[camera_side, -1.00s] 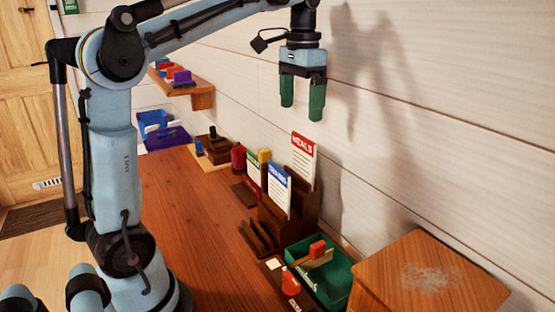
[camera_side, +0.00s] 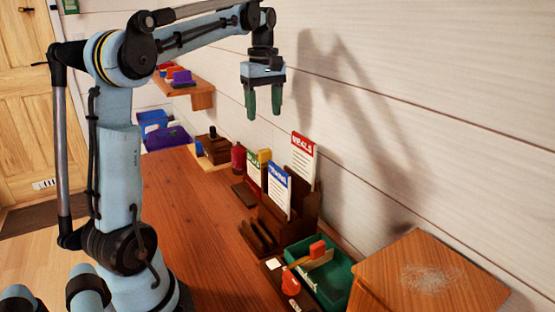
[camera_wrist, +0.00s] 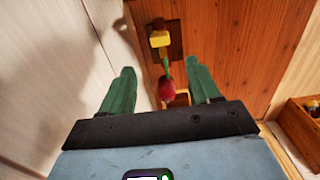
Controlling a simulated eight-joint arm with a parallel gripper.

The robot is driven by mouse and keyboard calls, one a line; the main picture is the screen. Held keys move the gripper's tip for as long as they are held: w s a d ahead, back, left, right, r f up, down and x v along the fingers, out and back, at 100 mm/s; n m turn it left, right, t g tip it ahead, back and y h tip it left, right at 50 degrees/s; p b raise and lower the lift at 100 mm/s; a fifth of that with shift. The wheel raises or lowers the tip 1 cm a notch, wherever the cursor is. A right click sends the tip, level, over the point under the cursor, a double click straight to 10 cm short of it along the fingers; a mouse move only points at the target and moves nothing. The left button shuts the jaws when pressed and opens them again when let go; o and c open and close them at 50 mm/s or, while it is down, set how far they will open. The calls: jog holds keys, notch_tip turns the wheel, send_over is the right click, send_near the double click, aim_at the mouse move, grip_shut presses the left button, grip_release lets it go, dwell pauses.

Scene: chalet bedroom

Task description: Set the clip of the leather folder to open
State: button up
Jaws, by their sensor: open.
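My gripper (camera_side: 263,108) is open and empty, with two green fingers pointing down, high above the desk near the wall. It also shows in the wrist view (camera_wrist: 161,78). Below it in the wrist view is a dark brown flat piece (camera_wrist: 176,42) with a yellow block (camera_wrist: 160,39) on it. I cannot tell whether this is the leather folder and its clip. A red object (camera_wrist: 167,89) shows between the fingers, well below them. No clip can be made out clearly in the side view.
A brown rack (camera_side: 273,222) holds upright cards, including a red-topped one (camera_side: 302,158) and a blue-topped one (camera_side: 279,190). A green tray (camera_side: 335,283) and wooden box (camera_side: 425,280) stand nearer. A wall shelf (camera_side: 199,96) is behind. The desk's left part (camera_side: 195,220) is clear.

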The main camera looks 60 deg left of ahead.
aim_at(265, 150)
notch_tip(265, 150, down, 12)
jog(key=shift+r, duration=0.15)
dwell(0.4)
grip_shut()
dwell(0.4)
